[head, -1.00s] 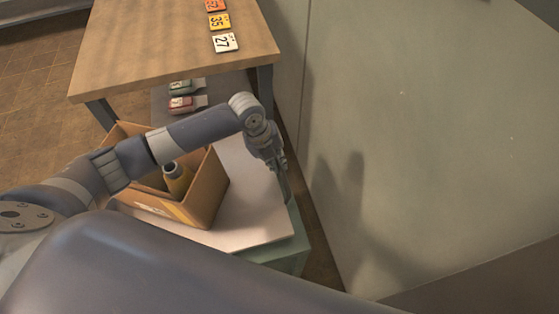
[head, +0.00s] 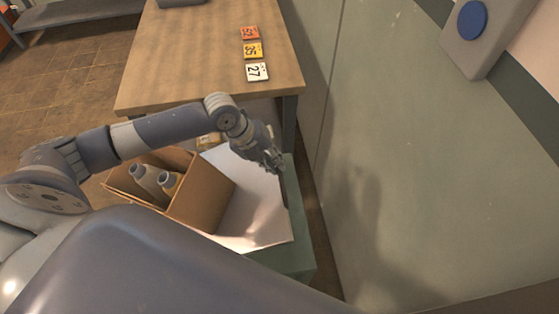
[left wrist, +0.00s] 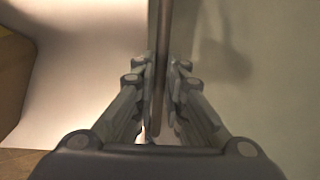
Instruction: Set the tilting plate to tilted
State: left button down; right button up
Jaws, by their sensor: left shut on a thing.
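A pale, shiny plate (head: 262,205) lies beside the cardboard box, over a green base (head: 290,262); I take it for the tilting plate. I cannot tell its exact angle. My left gripper (head: 277,165) is at its right edge, pointing down. In the left wrist view my left gripper (left wrist: 161,75) is shut on a thin dark upright bar (left wrist: 161,35). The pale plate (left wrist: 90,55) is left of the bar there, and a grey-green surface is right of it. I cannot tell how the bar joins the plate. My right gripper is not in view.
A wooden table (head: 215,50) with numbered tags (head: 257,72) is behind. A green wall panel (head: 400,130) rises close on the right.

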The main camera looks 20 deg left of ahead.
pick_arm(q)
jog(key=shift+a+f, duration=0.1)
jog(key=shift+a, duration=0.15)
jog(key=c, duration=1.8)
grip_release()
jog(key=shift+o, duration=0.7)
jog(key=shift+s+a, duration=0.1)
jog(key=shift+s, duration=0.05)
jog(key=shift+r, duration=0.2)
jog(key=shift+a+r, duration=0.1)
jog(key=shift+r, duration=0.25)
jog(key=v, duration=1.1)
jog(key=shift+s+a+f, duration=0.1)
jog(key=shift+s+f, duration=0.05)
